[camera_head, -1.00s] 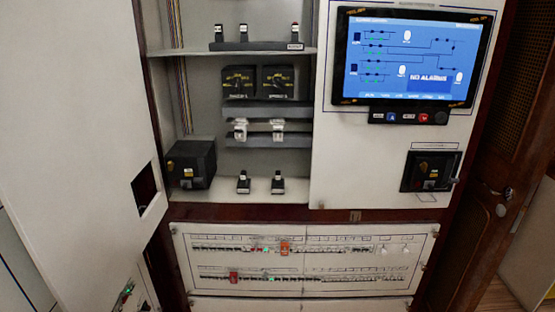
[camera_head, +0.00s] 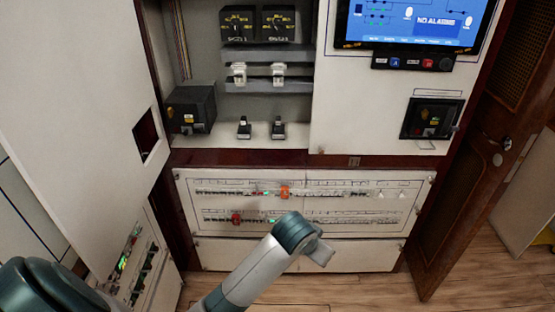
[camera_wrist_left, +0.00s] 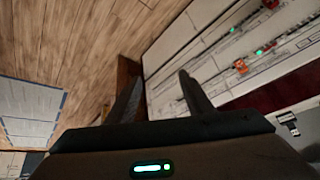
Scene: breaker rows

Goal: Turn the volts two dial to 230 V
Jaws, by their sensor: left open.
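Two square black dial units with yellow marks, a left one (camera_head: 238,24) and a right one (camera_head: 278,25), sit side by side in the open cabinet bay at the top of the head view. Their lettering is too small to read, so I cannot tell which is volts two or where either points. My left arm reaches in low in front of the breaker panel, well below the dials. In the left wrist view my left gripper (camera_wrist_left: 158,78) is open, with its fingers apart and nothing between them. Neither dial shows in that view. My right gripper is not in view.
A breaker panel (camera_head: 349,210) with two rows of small switches lies below the bay. A black box (camera_head: 190,110) stands in the bay. A large white door (camera_head: 75,110) hangs open at left. A screen (camera_head: 418,22) is at upper right. Wooden floor (camera_head: 350,292) lies below.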

